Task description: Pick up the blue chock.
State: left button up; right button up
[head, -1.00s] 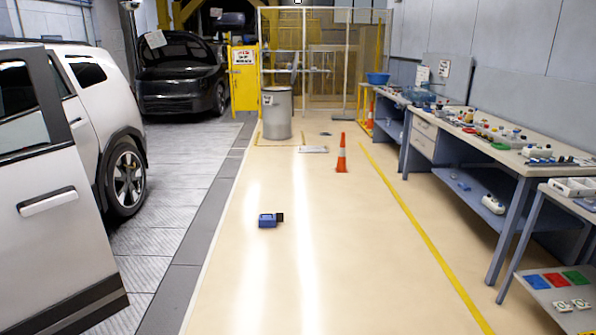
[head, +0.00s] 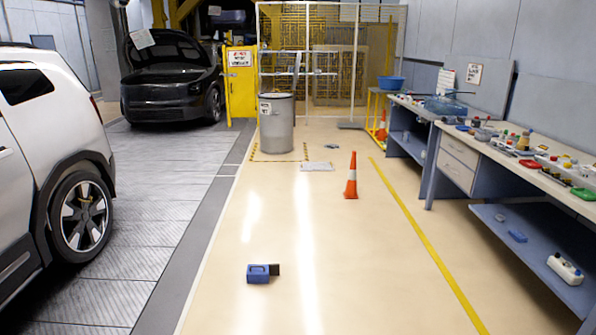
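The blue chock (head: 258,274) lies on the cream floor in the lower middle of the head view, a little left of centre. It is a small blue block with a dark piece at its right end. Nothing touches it or stands close around it. Neither of my grippers shows in the head view.
A white car (head: 50,160) stands at the left. An orange cone (head: 351,176) and a grey drum (head: 276,124) stand farther ahead. Workbenches (head: 458,177) line the right side. A dark car (head: 170,80) is at the back left. The floor around the chock is clear.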

aim_at(255, 274)
jog(key=i+u, duration=0.1)
jog(key=i, duration=0.35)
jog(key=i+l+u, duration=0.15)
jog(key=i, duration=0.35)
jog(key=i+l+u, duration=0.1)
jog(key=i, duration=0.35)
jog(key=i+l+u, duration=0.15)
jog(key=i, duration=0.3)
